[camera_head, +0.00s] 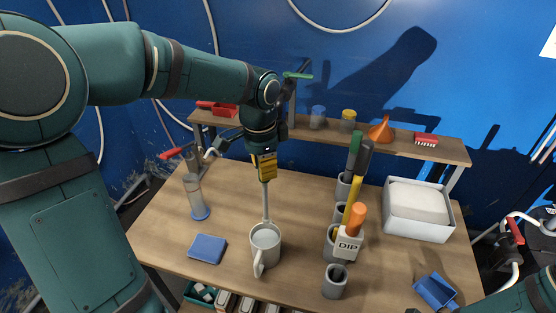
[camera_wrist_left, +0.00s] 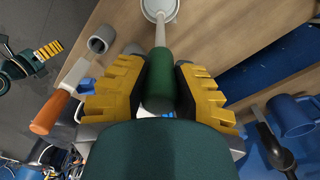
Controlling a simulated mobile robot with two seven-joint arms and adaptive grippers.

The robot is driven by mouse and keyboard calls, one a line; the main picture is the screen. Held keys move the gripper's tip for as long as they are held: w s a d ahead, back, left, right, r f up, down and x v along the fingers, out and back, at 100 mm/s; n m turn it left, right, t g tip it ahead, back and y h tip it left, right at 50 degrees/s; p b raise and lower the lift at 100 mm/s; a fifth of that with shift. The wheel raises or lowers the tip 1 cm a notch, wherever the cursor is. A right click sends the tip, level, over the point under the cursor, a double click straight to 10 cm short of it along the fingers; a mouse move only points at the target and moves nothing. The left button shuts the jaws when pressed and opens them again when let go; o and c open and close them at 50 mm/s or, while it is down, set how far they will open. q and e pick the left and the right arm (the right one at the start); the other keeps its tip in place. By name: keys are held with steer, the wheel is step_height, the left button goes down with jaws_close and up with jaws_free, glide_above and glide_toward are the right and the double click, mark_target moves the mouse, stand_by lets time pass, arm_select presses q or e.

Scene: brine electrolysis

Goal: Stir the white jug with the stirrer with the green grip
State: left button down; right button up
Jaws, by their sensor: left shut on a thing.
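The white jug (camera_head: 270,256) stands upright on the table, its handle towards the front. My left gripper (camera_head: 265,168) is above it, shut on the stirrer (camera_head: 266,202), whose pale rod points down to the jug's mouth. In the left wrist view, the green grip (camera_wrist_left: 159,82) sits between the yellow fingers of my left gripper (camera_wrist_left: 158,85), and the rod runs to the jug (camera_wrist_left: 158,10). I cannot tell how deep the rod's end is. My right gripper (camera_wrist_left: 47,50) shows at the left edge of the wrist view; its jaws are unclear.
Grey holders (camera_head: 335,281) with coloured-handled tools and a DIP label (camera_head: 348,245) stand right of the jug. A blue pad (camera_head: 208,248) and a clear cylinder (camera_head: 197,197) are to the left. A white box (camera_head: 418,228) is at right. A shelf (camera_head: 400,148) runs behind.

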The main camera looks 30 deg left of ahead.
arm_select(q)
steer(key=shift+s+a, duration=0.2)
steer(key=shift+s, duration=0.2)
steer(key=b, duration=0.5)
glide_above(265, 223)
steer(key=shift+f, duration=2.8)
steer(key=shift+w+a+f+b, duration=0.15)
steer(key=shift+f+b, duration=1.25)
steer(key=shift+f, duration=0.7)
steer(key=shift+a+f+b, duration=0.1)
steer(key=shift+f+b, duration=1.3)
steer(key=shift+f, duration=0.65)
steer(key=shift+f+b, duration=0.95)
steer(key=shift+f, duration=0.5)
arm_select(e)
step_height(265, 223, down, 13)
steer(key=s, duration=0.2)
steer(key=shift+s+a+g, duration=0.15)
steer(key=shift+a+g, duration=0.15)
steer(key=shift+a, duration=0.1)
